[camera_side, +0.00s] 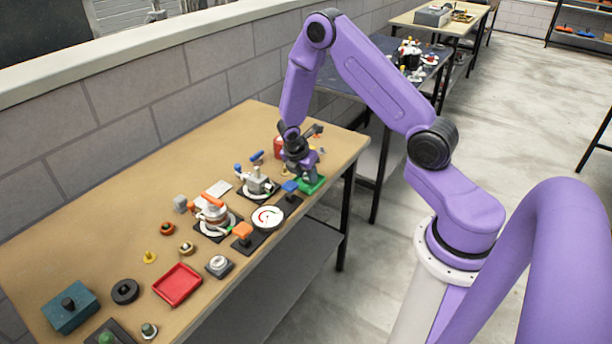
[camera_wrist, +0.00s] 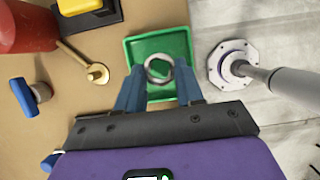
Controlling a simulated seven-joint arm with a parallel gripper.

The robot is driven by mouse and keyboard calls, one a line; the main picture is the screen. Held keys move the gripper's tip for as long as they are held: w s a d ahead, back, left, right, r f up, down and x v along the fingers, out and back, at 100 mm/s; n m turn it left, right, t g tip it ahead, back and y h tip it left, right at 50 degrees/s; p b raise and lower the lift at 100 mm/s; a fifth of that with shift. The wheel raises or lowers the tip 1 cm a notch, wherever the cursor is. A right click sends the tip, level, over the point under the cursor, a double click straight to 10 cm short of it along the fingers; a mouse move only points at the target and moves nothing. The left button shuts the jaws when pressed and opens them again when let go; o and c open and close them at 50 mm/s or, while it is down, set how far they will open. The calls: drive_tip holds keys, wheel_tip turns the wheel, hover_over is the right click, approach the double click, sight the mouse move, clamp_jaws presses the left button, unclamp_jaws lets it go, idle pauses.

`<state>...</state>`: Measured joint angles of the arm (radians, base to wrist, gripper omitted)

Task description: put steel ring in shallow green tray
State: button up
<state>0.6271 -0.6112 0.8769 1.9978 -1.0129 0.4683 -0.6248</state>
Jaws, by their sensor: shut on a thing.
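The steel ring (camera_wrist: 170,73) is between the fingertips of my gripper (camera_wrist: 158,78) in the wrist view, and the gripper is shut on it. The shallow green tray (camera_wrist: 160,41) lies behind and below the ring in that view, so the ring appears over the tray's inside. In the side view the green tray (camera_side: 314,184) is at the right edge of the table, partly hidden by my gripper (camera_side: 309,178). The ring cannot be made out in the side view. I cannot tell how high the ring is above the tray floor.
In the wrist view, a red cylinder (camera_wrist: 25,28), a black and yellow block (camera_wrist: 84,12), a brass piece (camera_wrist: 97,73) and a blue-handled part (camera_wrist: 25,97) stand left of the tray. A red tray (camera_side: 177,285) lies nearer the front. The table edge is close beside the green tray.

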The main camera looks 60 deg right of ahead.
drive_tip(key=shift+f, duration=0.55)
drive_tip(key=shift+f, duration=0.1)
drive_tip(key=o, duration=0.8)
drive_tip(key=shift+c, duration=0.2)
